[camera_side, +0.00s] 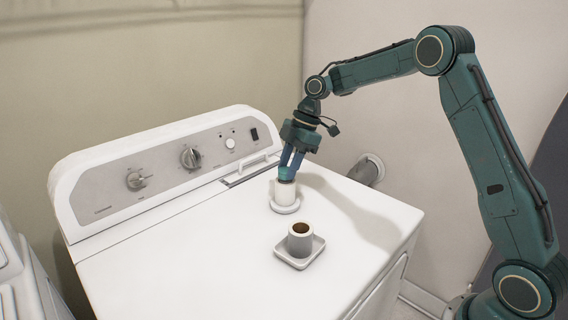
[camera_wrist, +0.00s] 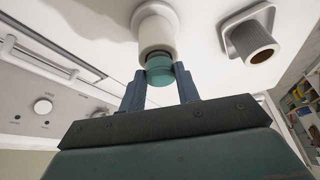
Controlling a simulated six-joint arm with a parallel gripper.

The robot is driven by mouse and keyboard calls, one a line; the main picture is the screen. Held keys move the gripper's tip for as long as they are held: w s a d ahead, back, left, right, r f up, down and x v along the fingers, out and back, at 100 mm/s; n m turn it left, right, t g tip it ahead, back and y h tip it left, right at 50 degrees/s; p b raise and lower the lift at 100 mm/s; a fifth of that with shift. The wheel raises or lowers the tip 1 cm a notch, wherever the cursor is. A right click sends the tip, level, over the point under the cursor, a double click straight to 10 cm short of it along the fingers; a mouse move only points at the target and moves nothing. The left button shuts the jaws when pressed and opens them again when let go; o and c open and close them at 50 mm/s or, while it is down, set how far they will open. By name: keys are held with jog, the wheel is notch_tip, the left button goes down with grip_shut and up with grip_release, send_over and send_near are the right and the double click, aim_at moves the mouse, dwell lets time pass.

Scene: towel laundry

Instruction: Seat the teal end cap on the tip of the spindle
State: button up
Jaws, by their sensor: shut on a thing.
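The teal end cap (camera_wrist: 160,76) is between the two blue fingers of my gripper (camera_side: 287,174), which is shut on it. The cap is at the free end of a white upright roll (camera_side: 285,193), which also shows in the wrist view (camera_wrist: 156,32). The roll stands on a round white base (camera_side: 285,208). The cap lines up closely with the roll's end. The spindle is mostly hidden by the roll and cap, and I cannot tell whether the cap is fully down on its tip.
A smaller grey-white tube (camera_side: 300,241) with a brown inside stands in a square white dish (camera_side: 313,250) nearer the front. Both rest on the white washer top (camera_side: 190,265). The control panel (camera_side: 165,165) rises behind. The top's left part is clear.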

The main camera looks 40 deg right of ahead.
jog(key=shift+f, duration=0.3)
jog(key=o, duration=1.5)
jog(key=shift+r, duration=0.1)
jog(key=shift+r, duration=3.4)
